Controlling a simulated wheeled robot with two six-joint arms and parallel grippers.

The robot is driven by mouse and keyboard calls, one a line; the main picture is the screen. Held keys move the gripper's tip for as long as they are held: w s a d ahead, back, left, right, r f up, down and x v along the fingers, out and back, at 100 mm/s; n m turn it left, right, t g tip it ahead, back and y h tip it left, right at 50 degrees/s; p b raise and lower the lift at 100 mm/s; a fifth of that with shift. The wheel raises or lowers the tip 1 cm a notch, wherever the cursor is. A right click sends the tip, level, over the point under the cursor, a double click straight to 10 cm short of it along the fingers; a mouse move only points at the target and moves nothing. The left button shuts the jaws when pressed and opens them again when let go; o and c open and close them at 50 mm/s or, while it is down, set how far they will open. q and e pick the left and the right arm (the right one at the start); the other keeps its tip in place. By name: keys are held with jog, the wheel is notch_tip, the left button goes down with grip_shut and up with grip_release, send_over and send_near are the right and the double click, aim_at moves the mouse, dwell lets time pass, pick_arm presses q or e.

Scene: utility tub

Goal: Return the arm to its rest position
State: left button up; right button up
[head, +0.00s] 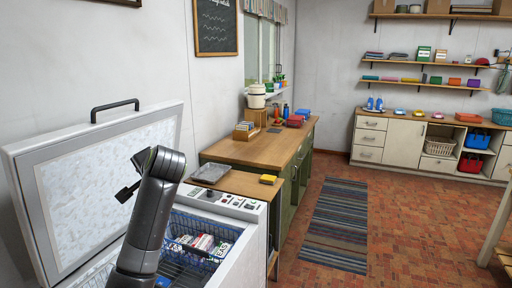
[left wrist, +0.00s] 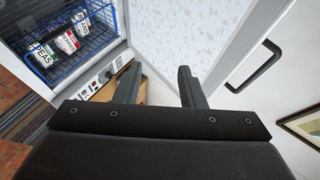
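My left arm rises from the bottom of the head view in front of an open white chest freezer (head: 246,212). Its gripper (head: 127,191) is above the freezer opening, in front of the raised lid (head: 105,185). In the left wrist view the two fingers of my left gripper (left wrist: 158,76) stand apart with nothing between them. A blue wire basket (head: 228,229) sits in the freezer below and to the right of the gripper, apart from it. It holds several packages, one labelled PEAS (left wrist: 42,54). My right gripper is in neither view.
The lid's black handle (head: 114,106) stands out at its top. A wooden counter (head: 262,149) with a grey tray (head: 211,172) and a yellow item (head: 268,179) lies beyond the freezer. A striped rug (head: 338,225) covers part of the clear floor at right.

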pick_arm(q)
jog(key=s+a+f+n+g+h, duration=0.2)
jog(key=s+f, duration=0.8)
jog(key=f, duration=0.5)
jog(key=s+a+f+n+g+h, duration=0.1)
jog(key=s+a+f, duration=0.1)
jog(key=s+f, duration=1.05)
jog(key=s+d+f+n+g+h, duration=0.1)
jog(key=s+f, duration=0.2)
jog(key=s, duration=0.5)
jog(key=s+f+n+g+h, duration=0.1)
jog(key=s+f+n, duration=0.15)
jog(key=s, duration=0.65)
jog(key=s+d+f+n+g+h, duration=0.1)
jog(key=s+f, duration=0.2)
jog(key=s, duration=0.5)
notch_tip(320, 180, down, 26)
jog(key=a+g, duration=0.1)
jog(key=a, duration=0.1)
jog(key=s+d+f+g+b, duration=0.1)
jog(key=s+f, duration=1.3)
jog(key=f, duration=0.2)
jog(key=shift+s+d+h+b, duration=0.15)
jog(key=shift+s+h+b, duration=0.15)
jog(key=shift+s+h, duration=0.1)
jog(key=shift+f, duration=0.1)
